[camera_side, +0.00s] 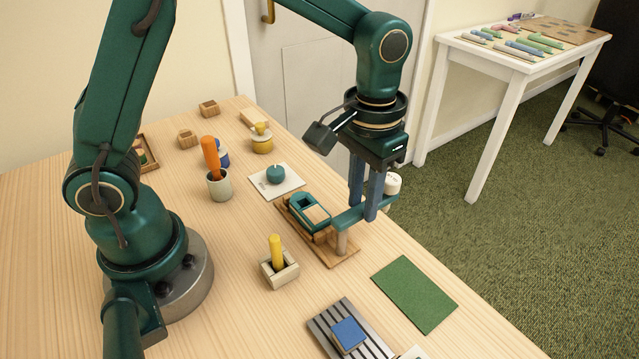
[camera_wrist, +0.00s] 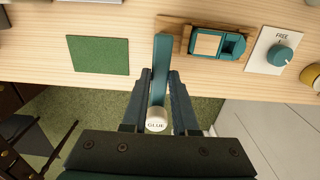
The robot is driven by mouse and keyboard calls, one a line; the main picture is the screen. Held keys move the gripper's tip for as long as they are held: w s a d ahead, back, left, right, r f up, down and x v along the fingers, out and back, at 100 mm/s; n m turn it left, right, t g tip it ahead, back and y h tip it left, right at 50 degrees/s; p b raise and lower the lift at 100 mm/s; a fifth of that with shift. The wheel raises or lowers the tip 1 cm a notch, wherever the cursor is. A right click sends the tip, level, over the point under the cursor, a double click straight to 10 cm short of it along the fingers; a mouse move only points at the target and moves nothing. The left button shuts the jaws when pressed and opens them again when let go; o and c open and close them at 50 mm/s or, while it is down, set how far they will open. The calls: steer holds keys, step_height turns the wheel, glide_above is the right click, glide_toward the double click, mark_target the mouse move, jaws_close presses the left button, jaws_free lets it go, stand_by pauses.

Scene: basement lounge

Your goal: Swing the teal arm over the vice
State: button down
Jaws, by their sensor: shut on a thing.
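The teal arm (camera_side: 350,216) is a flat bar on a round post at the front end of a wooden board (camera_side: 343,254). It points away from the vice, out past the table edge, and carries a white cylinder marked GLUE (camera_wrist: 156,122) at its outer end. The teal vice (camera_side: 320,228), with a pale wooden block in it, sits on the same board, beside the arm. My gripper (camera_side: 365,208) is shut on the teal arm; in the wrist view its fingers (camera_wrist: 157,98) flank the bar near the white cylinder. The arm also shows in the wrist view (camera_wrist: 161,55).
A teal knob (camera_side: 276,174) on a white plate reads FREE in the wrist view. A holder with a yellow peg (camera_side: 276,250), a cup with an orange handle (camera_side: 211,158), a green mat (camera_side: 415,292) and a slotted grey plate (camera_side: 325,322) stand around the board.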

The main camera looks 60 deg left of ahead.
steer(key=shift+n, duration=0.3)
steer(key=a+n, duration=0.1)
steer(key=n, duration=0.3)
steer(key=s+a+n, duration=0.1)
steer(key=n, duration=0.4)
steer(key=s+a+n, duration=0.1)
steer(key=n, duration=0.3)
steer(key=shift+s+a, duration=0.1)
steer(key=shift+s+a+n, duration=0.1)
steer(key=shift+s+n, duration=0.2)
steer(key=shift+n, duration=0.8)
steer(key=shift+s+n, duration=0.3)
steer(key=shift+n, duration=0.8)
steer(key=c, duration=0.7)
jaws_free()
